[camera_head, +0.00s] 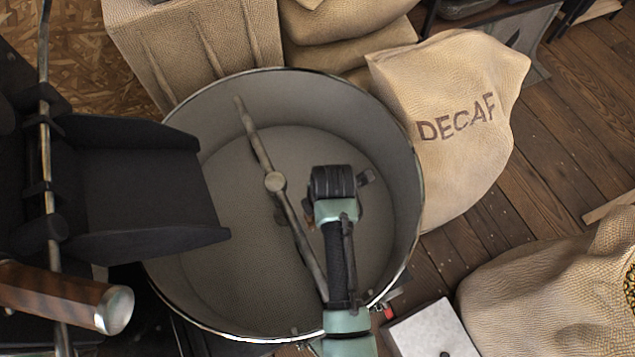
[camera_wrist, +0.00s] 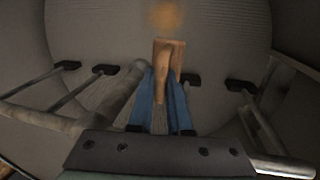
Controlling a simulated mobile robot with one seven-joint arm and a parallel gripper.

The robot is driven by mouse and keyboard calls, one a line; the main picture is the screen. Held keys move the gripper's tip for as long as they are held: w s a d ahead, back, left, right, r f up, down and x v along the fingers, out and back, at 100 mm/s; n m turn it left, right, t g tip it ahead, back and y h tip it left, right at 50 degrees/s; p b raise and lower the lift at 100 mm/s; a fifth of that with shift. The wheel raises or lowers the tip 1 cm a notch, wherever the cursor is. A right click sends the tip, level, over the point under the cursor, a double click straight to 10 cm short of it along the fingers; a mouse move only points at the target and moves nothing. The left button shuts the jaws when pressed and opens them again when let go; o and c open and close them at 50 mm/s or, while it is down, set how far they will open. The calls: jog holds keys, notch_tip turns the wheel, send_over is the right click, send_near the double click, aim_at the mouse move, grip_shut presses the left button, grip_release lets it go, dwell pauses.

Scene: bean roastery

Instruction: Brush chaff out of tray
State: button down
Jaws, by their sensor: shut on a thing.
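The round grey metal tray (camera_head: 225,265) fills the middle of the head view, with a stirring arm (camera_head: 255,140) across it. My gripper (camera_wrist: 166,90) is inside the tray's rim, low over its floor. Its blue fingers are shut on a wooden brush (camera_wrist: 168,52), whose wooden part sticks out between them. I cannot make out the bristles. A blurred orange-brown patch of chaff (camera_wrist: 180,15) lies on the tray floor just beyond the brush in the wrist view, apart from it in the picture.
A dark chute (camera_head: 140,190) reaches over the tray's left rim. A wooden handle with a metal end (camera_head: 65,295) is at lower left. A DECAF sack (camera_head: 450,120) stands against the right rim, other sacks (camera_head: 210,50) behind. A white box (camera_head: 435,330) is at lower right.

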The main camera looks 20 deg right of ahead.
jog(key=shift+f+b, duration=4.05)
jog(key=shift+f, duration=0.1)
jog(key=shift+f+b, duration=0.55)
jog(key=shift+f, duration=0.4)
jog(key=shift+d, duration=0.1)
jog(key=shift+w+d+r, duration=0.1)
jog(key=shift+d+r, duration=0.05)
jog(key=shift+d, duration=1.5)
jog(key=shift+d+f+b, duration=0.2)
jog(key=shift+d+b, duration=0.2)
jog(key=shift+d, duration=3.8)
jog(key=shift+w+d+r, duration=0.1)
jog(key=shift+w, duration=0.7)
jog(key=shift+a+r+p, duration=0.15)
jog(key=shift+a+p, duration=0.4)
jog(key=shift+a, duration=0.3)
jog(key=shift+s+a+f+p, duration=0.15)
jog(key=shift+a+p, duration=0.75)
jog(key=shift+a, duration=0.85)
jog(key=shift+s+a+f+p, duration=0.15)
jog(key=shift+a+p, duration=0.7)
jog(key=shift+a, duration=0.9)
